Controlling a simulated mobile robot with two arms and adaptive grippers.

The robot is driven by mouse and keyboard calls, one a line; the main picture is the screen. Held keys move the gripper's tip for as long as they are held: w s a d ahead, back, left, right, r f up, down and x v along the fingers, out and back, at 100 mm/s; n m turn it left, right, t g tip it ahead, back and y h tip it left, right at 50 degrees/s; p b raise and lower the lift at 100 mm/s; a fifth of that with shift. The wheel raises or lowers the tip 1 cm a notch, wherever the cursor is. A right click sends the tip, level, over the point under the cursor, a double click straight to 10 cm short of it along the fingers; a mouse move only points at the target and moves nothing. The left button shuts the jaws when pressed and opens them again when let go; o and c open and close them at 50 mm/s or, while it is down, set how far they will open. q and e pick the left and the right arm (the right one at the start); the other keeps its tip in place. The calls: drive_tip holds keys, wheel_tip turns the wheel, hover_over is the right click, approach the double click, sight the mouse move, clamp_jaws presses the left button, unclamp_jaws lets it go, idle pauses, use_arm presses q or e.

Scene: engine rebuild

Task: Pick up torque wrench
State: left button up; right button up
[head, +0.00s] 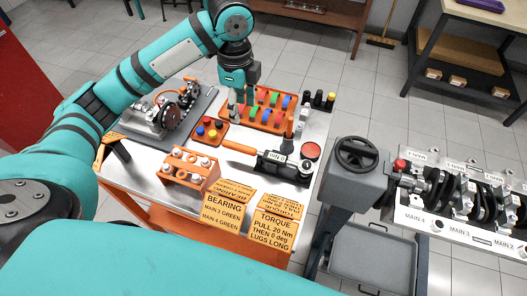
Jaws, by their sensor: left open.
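The torque wrench (240,147) seems to be the long tool with an orange handle, lying on the metal cart top. Its right end meets a dark block (283,166) with a small display; I cannot tell where wrench and block part. My left gripper (241,108) points down above the cart, beyond the handle, near the left end of the orange tray. It is open and no object shows between its fingers. The gripper appears apart from the wrench. My right gripper is out of view.
An orange tray (266,124) of coloured pieces lies behind the wrench. An orange block with white-topped parts (190,171) and yellow cards (222,204) lie in front. A mechanical assembly (166,115) sits left. An engine stand with crankshaft (357,175) stands right.

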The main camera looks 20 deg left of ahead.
use_arm(q)
wheel_tip(320, 180, down, 3)
drive_tip(key=w, duration=0.2)
approach(248, 148)
wheel_tip(248, 148, down, 5)
drive_tip(key=shift+a+f+p, duration=0.15)
drive_tip(key=shift+p, duration=0.25)
drive_tip(key=shift+s+f+p, duration=0.1)
drive_tip(key=shift+f+p, duration=0.2)
drive_tip(key=shift+f, duration=0.25)
wheel_tip(248, 148, down, 4)
drive_tip(key=shift+f+p, duration=0.1)
drive_tip(key=shift+p, duration=0.3)
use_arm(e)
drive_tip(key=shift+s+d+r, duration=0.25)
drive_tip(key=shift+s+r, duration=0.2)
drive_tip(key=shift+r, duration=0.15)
use_arm(q)
drive_tip(key=shift+d, duration=0.2)
drive_tip(key=shift+c, duration=0.4)
clamp_jaws()
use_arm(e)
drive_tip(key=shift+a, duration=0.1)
